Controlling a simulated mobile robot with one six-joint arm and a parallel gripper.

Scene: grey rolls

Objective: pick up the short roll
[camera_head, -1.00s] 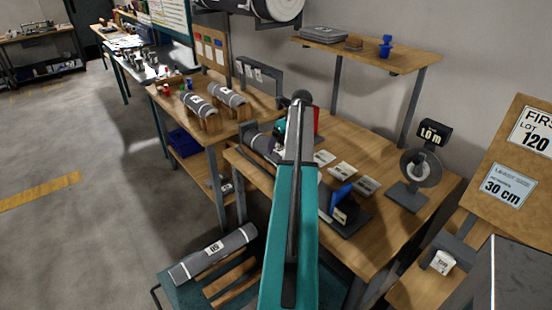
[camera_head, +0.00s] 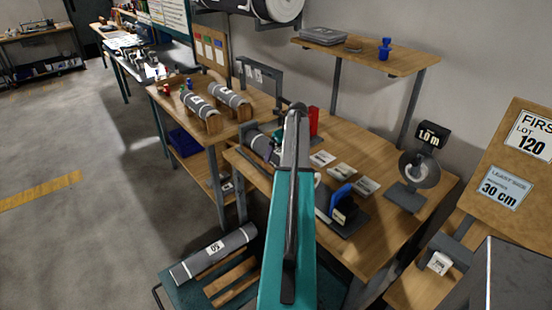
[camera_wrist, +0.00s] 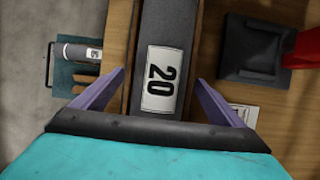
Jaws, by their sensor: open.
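A dark grey roll with a white label reading 20 (camera_wrist: 181,40) runs up the middle of the wrist view. My gripper (camera_wrist: 160,78) is open, with one purple finger on each side of this roll. I cannot tell whether the fingers touch it. In the head view a grey roll (camera_head: 261,147) lies on the middle bench, partly hidden by my arm, and my fingers are not clear there. A longer-looking grey roll labelled 50 (camera_head: 214,254) lies on the low teal cart. Two labelled rolls (camera_head: 199,106) (camera_head: 230,94) rest on wooden cradles on the left bench.
The middle bench (camera_head: 392,233) also bears a red object (camera_head: 313,121), white cards (camera_head: 342,172), a blue-and-black tool (camera_head: 343,203) and a 1.0 m stand (camera_head: 408,197). A shelf (camera_head: 375,60) overhangs its back. A dark square base (camera_wrist: 250,50) is right of the roll.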

